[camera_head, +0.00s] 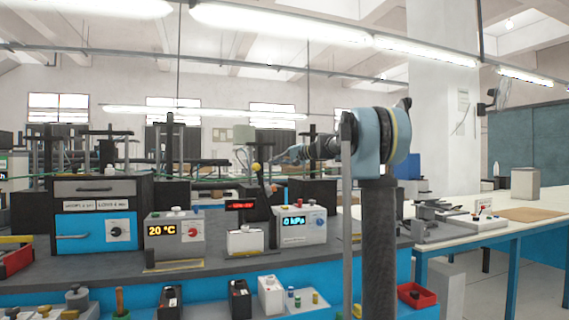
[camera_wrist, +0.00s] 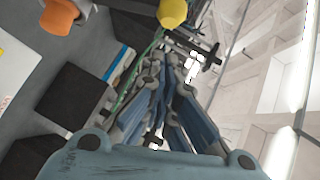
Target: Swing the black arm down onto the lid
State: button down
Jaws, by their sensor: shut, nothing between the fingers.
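A thin black arm (camera_head: 264,186) with a yellow ball knob (camera_head: 256,167) at its top stands raised behind the front instruments in the head view. The yellow knob also shows at the top edge of the wrist view (camera_wrist: 173,11). My gripper (camera_head: 279,158) is just right of the knob at about its height, seen from far off. In the wrist view its blue fingers (camera_wrist: 163,66) are together with nothing between them, and the knob appears beyond their tips. They look apart from the knob. I cannot clearly make out the lid.
A 20 °C box (camera_head: 174,240), a red-display unit (camera_head: 244,238) and a 0 kPa box (camera_head: 300,225) line the bench's front. A blue-fronted oven (camera_head: 95,215) stands left. An orange part (camera_wrist: 60,16) shows upper left in the wrist view. Free air surrounds the gripper's right.

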jog(key=shift+s+a+f, duration=0.25)
jog(key=shift+s+a, duration=0.1)
jog(key=shift+a, duration=0.4)
jog(key=shift+s+a+f, duration=0.2)
jog(key=shift+s+a, duration=0.1)
jog(key=shift+a, duration=0.4)
